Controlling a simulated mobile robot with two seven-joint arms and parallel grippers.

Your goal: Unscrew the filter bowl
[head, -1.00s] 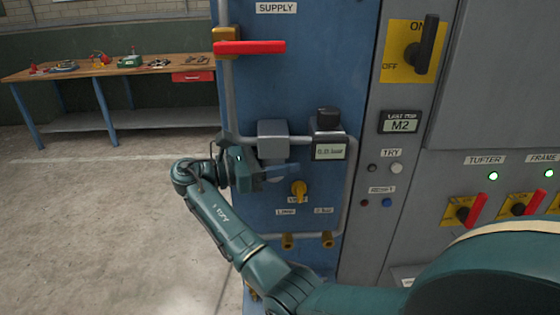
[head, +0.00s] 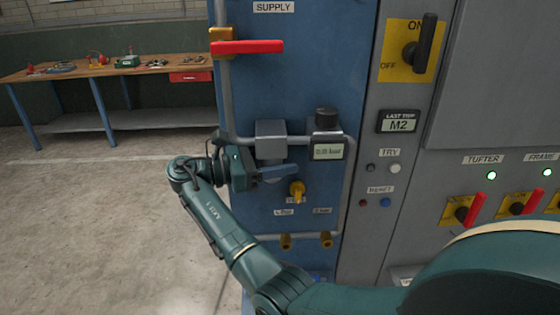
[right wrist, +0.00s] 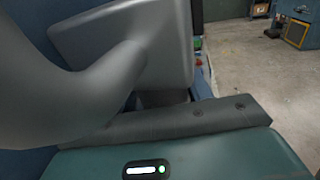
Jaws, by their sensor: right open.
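The grey filter block (head: 270,135) is on the blue panel, on the horizontal grey pipe. In the right wrist view a grey block with a thick pipe (right wrist: 150,45) fills the upper left. My right gripper (head: 282,172) is just below the filter block, its fingers pointing right across the panel. It is open. In the right wrist view a long dark finger lies just under the block. I cannot make out the filter bowl; the gripper covers the area under the block. My left gripper is not in view.
A black-topped display (head: 328,150) sits right of the block, its reading blurred. A yellow valve handle (head: 297,189) is just below the fingers. A red supply lever (head: 248,47) is above. A workbench (head: 110,75) stands left; the floor between is clear.

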